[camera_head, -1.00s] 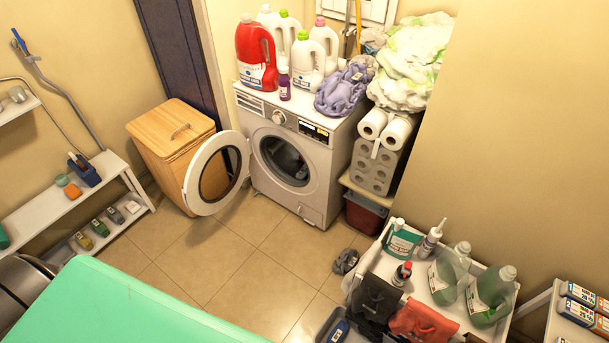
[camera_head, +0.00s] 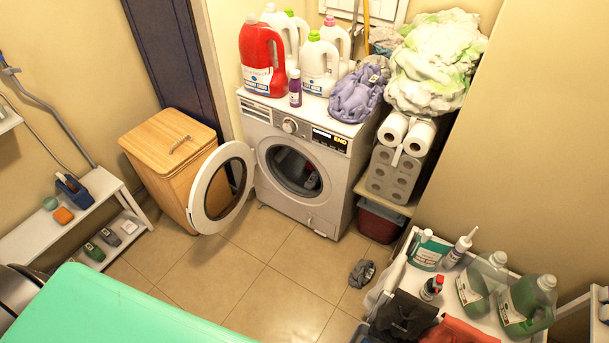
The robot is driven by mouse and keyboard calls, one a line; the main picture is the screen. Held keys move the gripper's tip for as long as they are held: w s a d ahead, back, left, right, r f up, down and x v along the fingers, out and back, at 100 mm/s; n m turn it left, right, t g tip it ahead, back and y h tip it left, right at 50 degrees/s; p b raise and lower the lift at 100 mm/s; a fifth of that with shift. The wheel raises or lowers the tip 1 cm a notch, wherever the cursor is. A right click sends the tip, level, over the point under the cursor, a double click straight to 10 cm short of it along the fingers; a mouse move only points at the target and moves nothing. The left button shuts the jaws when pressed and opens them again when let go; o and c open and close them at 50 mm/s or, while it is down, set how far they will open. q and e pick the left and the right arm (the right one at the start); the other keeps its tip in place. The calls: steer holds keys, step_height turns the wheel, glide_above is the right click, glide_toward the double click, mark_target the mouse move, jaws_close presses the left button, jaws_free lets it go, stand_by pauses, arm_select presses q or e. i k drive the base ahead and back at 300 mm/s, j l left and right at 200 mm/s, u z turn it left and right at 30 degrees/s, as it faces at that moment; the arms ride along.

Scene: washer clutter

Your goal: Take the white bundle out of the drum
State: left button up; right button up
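The washer (camera_head: 299,167) stands against the back wall with its round door (camera_head: 221,188) swung wide open to the left. The drum opening (camera_head: 294,169) faces me. Inside it is dark, with something pale and a small reddish patch showing; I cannot make out clearly whether this is the white bundle. A large white and green bundle of cloth (camera_head: 435,62) also sits on top of the stack right of the washer, outside the drum. Neither of my grippers shows in this view.
Bottles and a purple cloth bundle (camera_head: 358,95) stand on the washer. A wooden hamper (camera_head: 165,160) is behind the open door. A green surface (camera_head: 110,310) fills the lower left. A bottle cart (camera_head: 400,270) stands at lower right. A grey cloth (camera_head: 362,273) lies on otherwise clear floor.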

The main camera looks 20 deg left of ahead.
mark_target(314, 180)
steer(key=i+j+z, duration=0.1)
steer(key=j, duration=0.25)
steer(key=i+j, duration=0.3)
steer(key=i+j+z, duration=0.15)
steer(key=j, duration=0.25)
steer(key=i+j, duration=0.2)
steer(key=j, duration=0.2)
steer(key=i+j+z, duration=0.15)
steer(key=j, duration=0.2)
steer(key=i+j+z, duration=0.1)
steer(key=i, duration=0.45)
steer(key=i+j, duration=0.2)
steer(key=i, duration=0.35)
steer(key=l+z, duration=0.05)
